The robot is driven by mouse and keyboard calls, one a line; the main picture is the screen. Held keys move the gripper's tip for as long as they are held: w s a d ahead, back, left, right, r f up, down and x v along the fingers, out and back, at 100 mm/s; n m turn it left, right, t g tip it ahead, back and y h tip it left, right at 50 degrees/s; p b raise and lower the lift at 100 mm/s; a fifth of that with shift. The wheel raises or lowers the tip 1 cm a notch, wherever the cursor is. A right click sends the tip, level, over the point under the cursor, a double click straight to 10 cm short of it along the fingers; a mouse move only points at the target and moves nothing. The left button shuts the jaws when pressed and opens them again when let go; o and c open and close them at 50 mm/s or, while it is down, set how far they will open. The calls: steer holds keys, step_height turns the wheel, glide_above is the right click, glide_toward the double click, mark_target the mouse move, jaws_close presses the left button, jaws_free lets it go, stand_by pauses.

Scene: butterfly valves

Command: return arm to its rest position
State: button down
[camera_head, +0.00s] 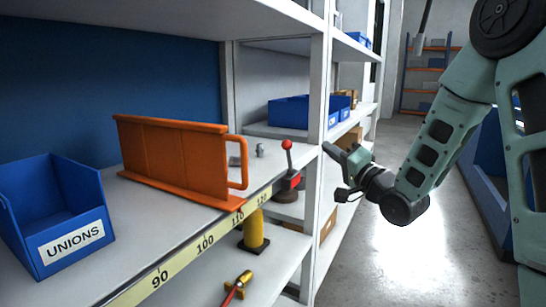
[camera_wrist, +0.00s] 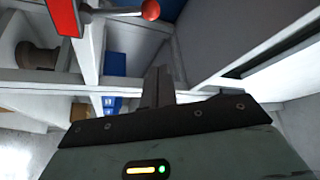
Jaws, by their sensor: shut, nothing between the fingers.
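My gripper (camera_head: 332,152) is in the head view, to the right of the shelf upright, with its fingers pointing left toward the shelving. It holds nothing and is apart from the valve. In the wrist view its dark fingers (camera_wrist: 158,84) are together. My green-grey arm reaches down from the upper right, bent at the elbow.
The orange divider (camera_head: 175,158) stands on the near shelf beside a blue bin labelled UNIONS (camera_head: 58,215). A white shelf upright (camera_head: 318,150) is close to my gripper. A yellow cylinder (camera_head: 254,230) is on the lower shelf. Open floor (camera_head: 420,260) lies below my arm.

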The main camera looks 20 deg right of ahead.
steer(key=a+f+n+g, duration=0.4)
steer(key=a+f+g, duration=0.2)
steer(key=a, duration=0.6)
steer(key=s+a+f+n+g, duration=0.5)
steer(key=s+a+f, duration=0.1)
steer(key=s+a, duration=0.15)
steer(key=s+a+f+n+g+h, duration=0.1)
steer(key=s+a+n+g, duration=0.1)
steer(key=s, duration=0.6)
steer(key=s+a+f+n+g+h, duration=0.1)
steer(key=s+n+g, duration=0.2)
steer(key=s, duration=0.5)
steer(key=s+a+f+n+g+h, duration=0.1)
steer(key=s+a+n+g, duration=0.1)
steer(key=s, duration=0.6)
steer(key=n+g, duration=0.1)
steer(key=g, duration=0.1)
steer(key=shift+s+a+g+h, duration=0.25)
steer(key=shift+a+g+h, duration=0.1)
steer(key=shift+g+h, duration=0.05)
